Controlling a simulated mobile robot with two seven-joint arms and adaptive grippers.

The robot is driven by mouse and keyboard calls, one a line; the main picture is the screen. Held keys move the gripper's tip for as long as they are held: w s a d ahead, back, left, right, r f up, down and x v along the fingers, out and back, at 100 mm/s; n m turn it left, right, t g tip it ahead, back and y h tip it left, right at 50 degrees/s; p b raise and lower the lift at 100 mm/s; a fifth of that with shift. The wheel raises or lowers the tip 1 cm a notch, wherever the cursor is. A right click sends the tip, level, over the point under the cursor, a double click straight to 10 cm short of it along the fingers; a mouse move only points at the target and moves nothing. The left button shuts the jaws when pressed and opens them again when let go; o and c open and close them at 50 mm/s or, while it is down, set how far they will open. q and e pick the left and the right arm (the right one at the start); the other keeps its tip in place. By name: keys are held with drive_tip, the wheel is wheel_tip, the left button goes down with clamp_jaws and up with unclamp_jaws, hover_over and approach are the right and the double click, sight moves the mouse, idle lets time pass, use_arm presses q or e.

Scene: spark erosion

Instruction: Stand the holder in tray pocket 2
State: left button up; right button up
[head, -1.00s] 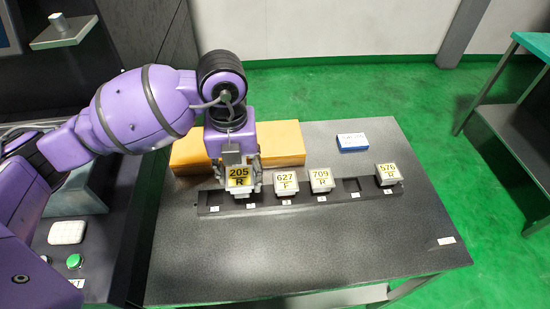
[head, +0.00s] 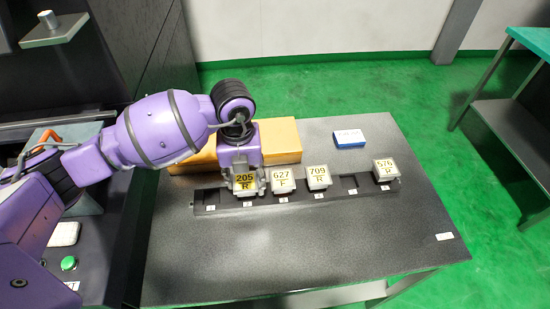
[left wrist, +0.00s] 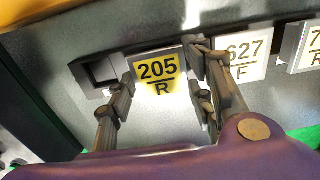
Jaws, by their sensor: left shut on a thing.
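The holder (head: 245,182) has a yellow plate marked 205 R. My left gripper (head: 246,187) is shut on it, with its fingers at either side. The holder is upright at the second pocket from the left of the dark tray (head: 222,208). Its foot is largely hidden, so I cannot tell whether it is fully seated. In the left wrist view the plate (left wrist: 158,70) shows between the fingers (left wrist: 160,100), with an empty pocket (left wrist: 102,70) to its left. My right gripper is not in view.
Holders 627 F (head: 283,180), 709 R (head: 318,177) and 576 (head: 386,169) stand in the tray to the right. 627 F is close beside the held one. A yellow block (head: 285,140) and a blue-white box (head: 350,138) lie behind. The front of the table (head: 330,245) is clear.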

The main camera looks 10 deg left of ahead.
sight(245, 182)
use_arm(q)
drive_tip(key=shift+f, duration=0.25)
drive_tip(key=o, duration=1.4)
wheel_tip(245, 182, up, 12)
drive_tip(key=shift+r, duration=0.25)
